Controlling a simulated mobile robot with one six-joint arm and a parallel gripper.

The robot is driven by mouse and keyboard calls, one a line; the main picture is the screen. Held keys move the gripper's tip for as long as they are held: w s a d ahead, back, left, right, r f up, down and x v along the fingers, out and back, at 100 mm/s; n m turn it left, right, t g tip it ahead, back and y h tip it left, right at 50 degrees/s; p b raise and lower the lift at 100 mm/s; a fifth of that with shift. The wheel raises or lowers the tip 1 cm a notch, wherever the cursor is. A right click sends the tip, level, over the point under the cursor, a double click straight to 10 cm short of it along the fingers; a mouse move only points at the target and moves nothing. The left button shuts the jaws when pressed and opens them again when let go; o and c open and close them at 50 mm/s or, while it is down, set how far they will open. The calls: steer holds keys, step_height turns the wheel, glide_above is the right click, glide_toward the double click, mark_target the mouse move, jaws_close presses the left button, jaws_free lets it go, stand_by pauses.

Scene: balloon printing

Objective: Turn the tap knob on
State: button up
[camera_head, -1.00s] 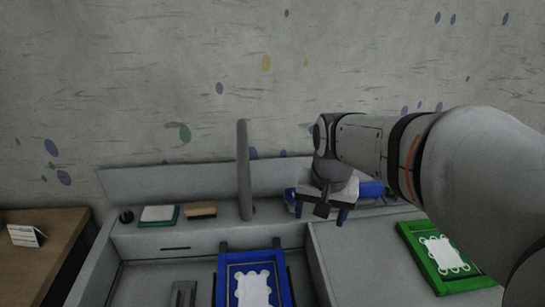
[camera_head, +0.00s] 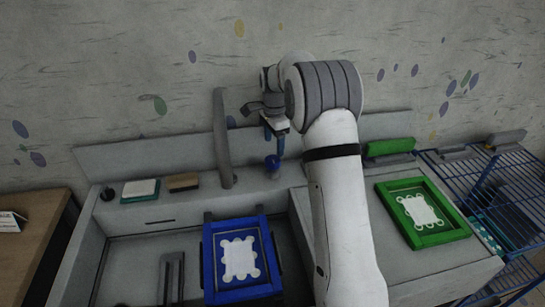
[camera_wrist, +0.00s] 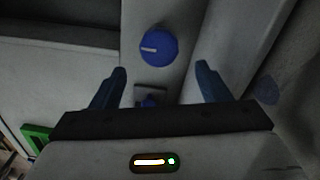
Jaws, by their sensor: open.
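The tap knob (camera_wrist: 158,46) is a round blue knob with a white mark, seen in the wrist view on a grey surface just beyond the fingertips. The mark lies roughly level across the picture. In the head view the blue knob (camera_head: 272,164) shows below the hand, at the back of the grey station. My gripper (camera_wrist: 160,78) is open and empty, its two blue fingers spread to either side below the knob in the wrist picture and apart from it. In the head view my gripper (camera_head: 275,134) hangs above the knob, partly behind my arm.
A grey upright post (camera_head: 222,140) stands left of the knob. A blue frame (camera_head: 238,260) lies in front, a green frame (camera_head: 466,232) at right, beside a blue wire rack (camera_head: 500,195). Brushes (camera_head: 183,182) sit left.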

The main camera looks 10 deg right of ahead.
mark_target(274, 158)
step_height(274, 158, down, 7)
steer(key=shift+r+p, duration=0.2)
steer(key=shift+p, duration=0.2)
